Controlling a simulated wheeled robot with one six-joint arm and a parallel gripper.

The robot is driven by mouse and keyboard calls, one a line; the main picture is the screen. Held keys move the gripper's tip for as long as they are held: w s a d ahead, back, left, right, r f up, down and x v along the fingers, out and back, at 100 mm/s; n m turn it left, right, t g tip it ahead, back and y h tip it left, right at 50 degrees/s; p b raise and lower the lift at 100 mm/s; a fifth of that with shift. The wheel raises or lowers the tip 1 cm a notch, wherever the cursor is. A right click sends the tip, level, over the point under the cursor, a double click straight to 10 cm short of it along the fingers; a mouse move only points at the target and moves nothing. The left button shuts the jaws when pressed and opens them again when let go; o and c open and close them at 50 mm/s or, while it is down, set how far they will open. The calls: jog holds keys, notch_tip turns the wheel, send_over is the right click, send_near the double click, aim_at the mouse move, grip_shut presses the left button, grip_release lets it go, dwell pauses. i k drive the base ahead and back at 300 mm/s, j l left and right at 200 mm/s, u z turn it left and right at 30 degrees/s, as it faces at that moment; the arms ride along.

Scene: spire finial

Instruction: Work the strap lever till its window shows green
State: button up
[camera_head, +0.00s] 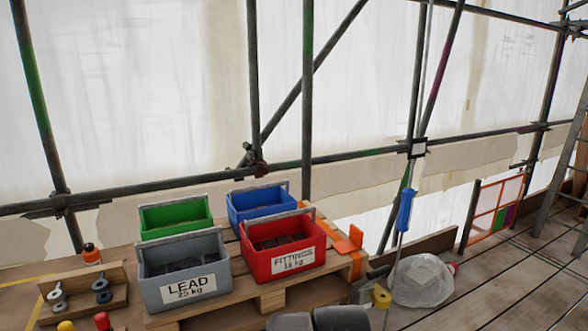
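An orange piece (349,242), which looks like the strap lever, sits at the right end of the wooden pallet (272,297), beside the red crate. A stretch of orange strap (355,267) hangs down the pallet's side below it. More orange shows at the back corner of the red crate (304,205). I cannot make out a window or its colour on the lever. Dark rounded shapes at the bottom edge may be part of my arm.
The pallet bears a grey LEAD crate (185,272), a red FITTINGS crate (283,248), a green crate (175,215) and a blue crate (262,202). A blue cylinder (405,210) hangs right of it. A clear bag (423,280) lies on the boards. Scaffold poles stand behind.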

aim_at(372, 277)
jog(key=k+u, duration=0.2)
jog(key=k, duration=0.25)
jog(key=i+l+u, duration=0.35)
jog(key=l, duration=0.2)
jog(key=i+l+u, duration=0.15)
jog(key=l, duration=0.15)
jog(key=k+j, duration=0.05)
